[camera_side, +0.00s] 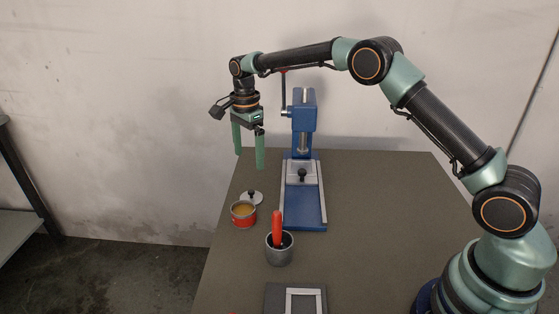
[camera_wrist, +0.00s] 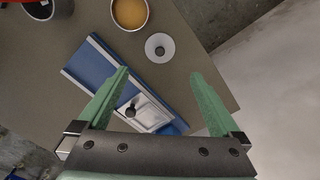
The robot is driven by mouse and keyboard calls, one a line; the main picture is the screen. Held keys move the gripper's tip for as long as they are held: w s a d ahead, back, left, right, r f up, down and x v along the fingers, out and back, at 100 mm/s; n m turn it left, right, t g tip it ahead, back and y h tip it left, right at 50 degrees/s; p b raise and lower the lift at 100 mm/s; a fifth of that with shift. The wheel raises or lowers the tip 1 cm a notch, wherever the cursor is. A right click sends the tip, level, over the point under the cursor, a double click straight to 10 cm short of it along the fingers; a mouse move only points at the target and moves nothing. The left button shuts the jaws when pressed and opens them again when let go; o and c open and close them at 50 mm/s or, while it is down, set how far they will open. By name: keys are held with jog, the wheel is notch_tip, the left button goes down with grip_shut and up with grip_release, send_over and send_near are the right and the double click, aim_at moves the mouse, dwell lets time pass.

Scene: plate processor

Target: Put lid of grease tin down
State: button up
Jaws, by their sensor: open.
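The grease tin (camera_side: 243,215) is a small red tin, open at the top, with yellow-brown grease showing inside. It also shows at the top of the wrist view (camera_wrist: 130,13). Its pale lid (camera_side: 258,198) with a dark knob lies on the table just behind the tin; the wrist view shows the lid (camera_wrist: 152,50) flat, apart from the tin. My gripper (camera_side: 249,160) is open and empty, pointing down, well above the table and the lid. In the wrist view its green fingers (camera_wrist: 162,75) are spread wide, with the lid beyond their tips.
A blue press (camera_side: 312,218) with a sliding plate stands right of the tin. A grey cup (camera_side: 279,255) holding a red-handled tool stands in front. A dark plate with a light frame (camera_side: 290,291) lies at the near edge. The table's right side is clear.

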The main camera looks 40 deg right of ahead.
jog(key=s+d+r+n+t, duration=0.3)
jog(key=s+r+n, duration=0.5)
jog(key=s+r, duration=0.45)
jog(key=s+d+n+t, duration=0.1)
jog(key=s+n+t, duration=0.1)
jog(key=s+n, duration=0.8)
jog(key=s, duration=0.4)
jog(key=shift+s+d+t, duration=0.25)
jog(key=shift+d+t, duration=0.05)
jog(key=shift+r, duration=0.1)
